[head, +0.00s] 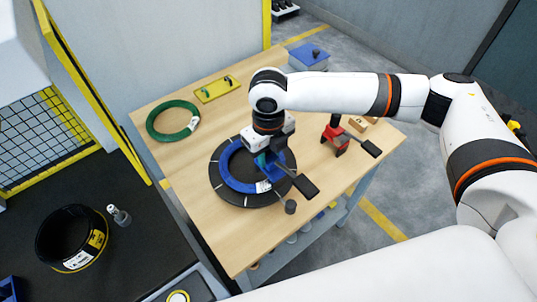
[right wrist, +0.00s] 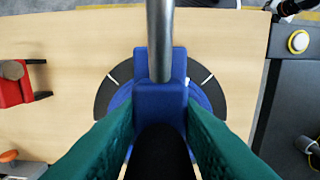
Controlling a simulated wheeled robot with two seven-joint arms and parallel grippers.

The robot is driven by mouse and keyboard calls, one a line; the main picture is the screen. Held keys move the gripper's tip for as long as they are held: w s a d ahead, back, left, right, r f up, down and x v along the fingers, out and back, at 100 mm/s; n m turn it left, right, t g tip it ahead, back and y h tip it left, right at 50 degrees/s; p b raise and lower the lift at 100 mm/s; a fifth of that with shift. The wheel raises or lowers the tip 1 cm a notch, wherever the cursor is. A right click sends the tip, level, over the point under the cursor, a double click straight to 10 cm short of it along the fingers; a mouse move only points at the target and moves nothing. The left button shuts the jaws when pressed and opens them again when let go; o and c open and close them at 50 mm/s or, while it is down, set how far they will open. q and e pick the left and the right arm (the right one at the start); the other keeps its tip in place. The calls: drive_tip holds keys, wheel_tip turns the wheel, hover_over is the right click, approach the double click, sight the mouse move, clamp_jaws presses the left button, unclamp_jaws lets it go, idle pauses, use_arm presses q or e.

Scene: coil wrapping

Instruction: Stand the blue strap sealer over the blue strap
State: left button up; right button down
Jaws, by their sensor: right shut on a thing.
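The blue strap sealer (head: 276,170) is in my right gripper (head: 265,152), its black lever handle (head: 305,187) pointing to the front right. In the right wrist view, the sealer (right wrist: 160,98) sits between the green fingers of the right gripper (right wrist: 159,112). The sealer is over the right part of a blue ring (head: 232,182), which lies on a dark round disc (head: 222,195) on the wooden table. The sealer and arm partly cover the ring. I cannot tell a separate blue strap from the ring, nor whether the sealer touches it. My left gripper is not in view.
A green coil (head: 173,120) and yellow tray (head: 216,89) lie farther back. A black coil (head: 72,238) is on the dark bench. The wooden table's front left is clear.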

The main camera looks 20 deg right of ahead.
drive_tip(key=shift+f, duration=0.75)
drive_tip(key=shift+f, duration=0.1)
drive_tip(key=shift+f, duration=0.5)
drive_tip(key=c, duration=1.1)
unclamp_jaws()
drive_tip(key=shift+o, duration=0.2)
wheel_tip(320, 180, up, 13)
drive_tip(key=shift+r+b, duration=0.1)
drive_tip(key=shift+b, duration=0.8)
